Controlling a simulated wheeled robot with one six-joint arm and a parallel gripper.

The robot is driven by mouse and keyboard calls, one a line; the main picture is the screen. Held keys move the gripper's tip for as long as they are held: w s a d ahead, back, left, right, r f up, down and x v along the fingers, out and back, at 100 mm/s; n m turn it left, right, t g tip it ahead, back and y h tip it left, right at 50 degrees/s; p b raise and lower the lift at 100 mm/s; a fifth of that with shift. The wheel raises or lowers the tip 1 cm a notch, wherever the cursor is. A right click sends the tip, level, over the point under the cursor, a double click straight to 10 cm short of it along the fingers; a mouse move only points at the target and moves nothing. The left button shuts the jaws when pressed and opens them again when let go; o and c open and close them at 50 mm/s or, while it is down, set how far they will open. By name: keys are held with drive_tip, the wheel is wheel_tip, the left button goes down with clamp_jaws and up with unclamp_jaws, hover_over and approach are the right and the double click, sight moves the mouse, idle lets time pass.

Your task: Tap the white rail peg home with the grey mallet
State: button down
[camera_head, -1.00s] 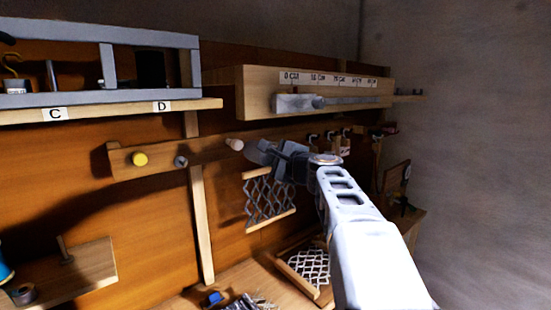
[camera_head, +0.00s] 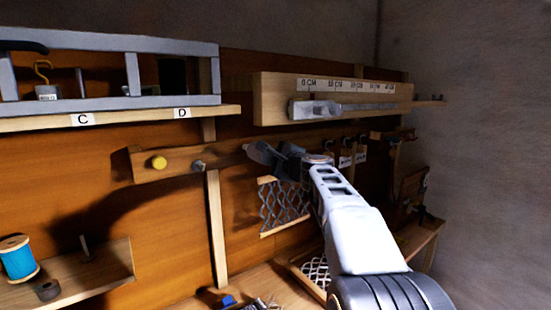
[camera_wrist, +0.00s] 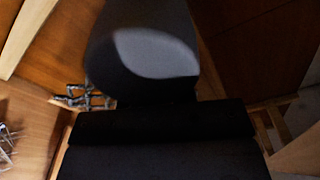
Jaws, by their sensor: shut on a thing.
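My gripper (camera_head: 288,160) is shut on the grey mallet (camera_head: 262,153), in front of the wooden peg rail (camera_head: 226,151). The mallet head (camera_wrist: 146,50) fills the upper middle of the wrist view as a dark rounded block with a lighter face, above the black gripper (camera_wrist: 160,122). The white peg does not show in either current view; the mallet covers its place on the rail in the head view. Whether mallet and peg touch cannot be told. A yellow peg (camera_head: 158,162) and a grey peg (camera_head: 198,166) stick out of the rail further left.
A shelf marked C and D (camera_head: 140,115) hangs above the rail at left. A wooden beam with a centimetre scale (camera_head: 275,98) juts out above my gripper. A lattice panel (camera_head: 283,205) hangs just below. A blue spool (camera_head: 18,259) stands at lower left.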

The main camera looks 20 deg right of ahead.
drive_tip(key=shift+r, duration=0.1)
drive_tip(key=shift+s+d+b, duration=0.2)
drive_tip(key=shift+s+b, duration=0.15)
drive_tip(key=shift+s, duration=0.6)
drive_tip(key=shift+s+d+b, duration=0.15)
drive_tip(key=shift+s+b, duration=0.25)
drive_tip(key=shift+s, duration=0.55)
drive_tip(key=shift+s+d+b, duration=0.2)
drive_tip(key=shift+s+b, duration=0.15)
drive_tip(key=shift+s, duration=0.6)
drive_tip(key=shift+s, duration=0.15)
drive_tip(key=w, duration=0.3)
drive_tip(key=w+a, duration=0.1)
drive_tip(key=w, duration=0.2)
drive_tip(key=shift+w+a+p, duration=0.15)
drive_tip(key=shift+w+p, duration=0.15)
drive_tip(key=shift+p, duration=0.1)
drive_tip(key=shift+w, duration=0.2)
drive_tip(key=shift+s, duration=0.1)
drive_tip(key=shift+s+d+b, duration=0.2)
drive_tip(key=shift+s+b, duration=0.25)
drive_tip(key=shift+s, duration=0.5)
drive_tip(key=shift+s+d+b, duration=0.2)
drive_tip(key=shift+s+b, duration=0.2)
drive_tip(key=shift+s, duration=0.5)
drive_tip(key=shift+s+d+b, duration=0.2)
drive_tip(key=shift+s+b, duration=0.25)
drive_tip(key=shift+s, duration=0.5)
drive_tip(key=shift+s, duration=0.1)
